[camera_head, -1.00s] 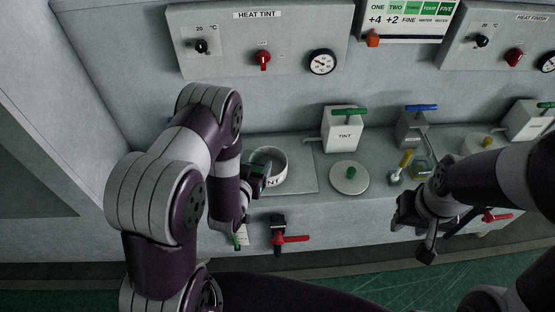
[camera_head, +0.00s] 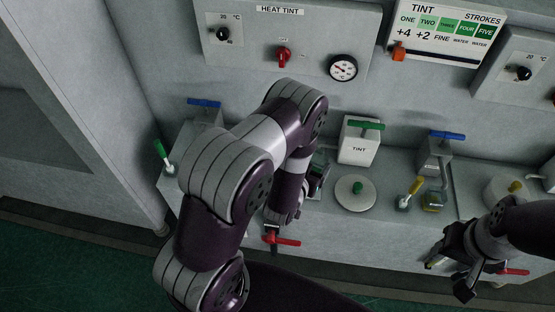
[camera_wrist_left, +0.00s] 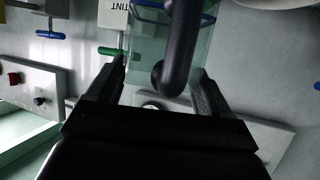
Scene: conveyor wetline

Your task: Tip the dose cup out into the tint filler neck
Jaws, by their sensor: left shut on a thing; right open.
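My left gripper (camera_head: 318,182) is near the front of the counter, left of the white TINT box (camera_head: 358,148), partly hidden by my own arm. In the left wrist view its fingers (camera_wrist_left: 158,92) are shut on a dark curved handle (camera_wrist_left: 178,50). A clear, greenish vessel with blue lines (camera_wrist_left: 146,48), apparently the dose cup, is behind that handle; I cannot see its contents. The TINT box with its green T-handle (camera_head: 367,125) also shows in the left wrist view (camera_wrist_left: 114,14). I cannot make out the filler neck; my arm covers that area. My right gripper (camera_head: 462,268) is open and empty at right.
A round lid with a green knob (camera_head: 352,200) lies right of my left gripper. Blue-handled box (camera_head: 432,160), yellow-handled fitting (camera_head: 408,195) and small yellow jar (camera_head: 433,201) stand further right. A red valve lever (camera_head: 283,241) sticks out in front. A green lever (camera_head: 160,152) stands at left.

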